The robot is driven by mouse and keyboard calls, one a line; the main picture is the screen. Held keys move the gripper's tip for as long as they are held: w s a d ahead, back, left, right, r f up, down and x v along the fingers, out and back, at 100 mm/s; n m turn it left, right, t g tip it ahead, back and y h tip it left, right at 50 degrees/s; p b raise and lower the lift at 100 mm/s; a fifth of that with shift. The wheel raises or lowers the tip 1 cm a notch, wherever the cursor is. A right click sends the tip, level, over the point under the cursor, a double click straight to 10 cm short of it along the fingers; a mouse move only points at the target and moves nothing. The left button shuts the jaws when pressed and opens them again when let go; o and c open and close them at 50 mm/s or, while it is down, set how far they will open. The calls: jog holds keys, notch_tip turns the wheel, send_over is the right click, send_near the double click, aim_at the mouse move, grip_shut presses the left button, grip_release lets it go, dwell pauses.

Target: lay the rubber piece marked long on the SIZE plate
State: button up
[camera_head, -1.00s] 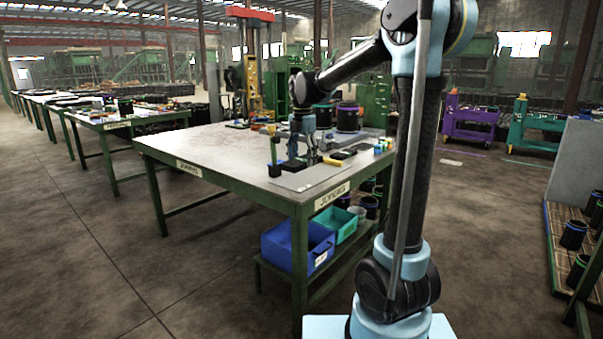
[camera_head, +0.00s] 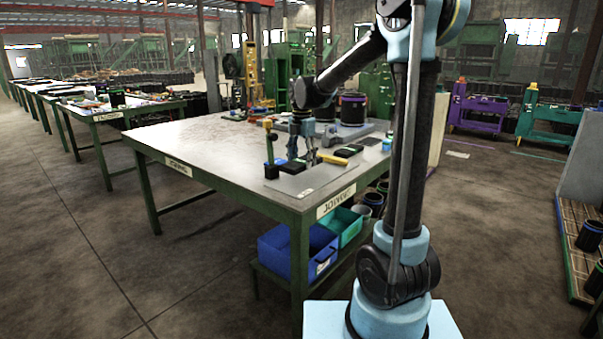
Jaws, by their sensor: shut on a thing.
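My gripper (camera_head: 303,158) is low over the front right part of the table, pointing down, seen small and from the side. It is shut on a dark rubber piece (camera_head: 293,167), which is partly hidden by the fingers; no marking on it is readable. A flat grey plate (camera_head: 318,180) with a small unreadable label lies at the table corner under and in front of the gripper. I cannot tell whether it is the SIZE plate, or whether the held piece touches it.
Black cylinders (camera_head: 352,108) stand behind. The table's left half (camera_head: 205,145) is clear. Blue (camera_head: 285,248) and teal bins sit below.

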aim_at(302, 178)
jog(key=shift+d+f, duration=0.1)
jog(key=shift+f, duration=2.25)
jog(key=shift+f, duration=0.1)
jog(key=o, duration=1.2)
jog(key=shift+o, duration=0.2)
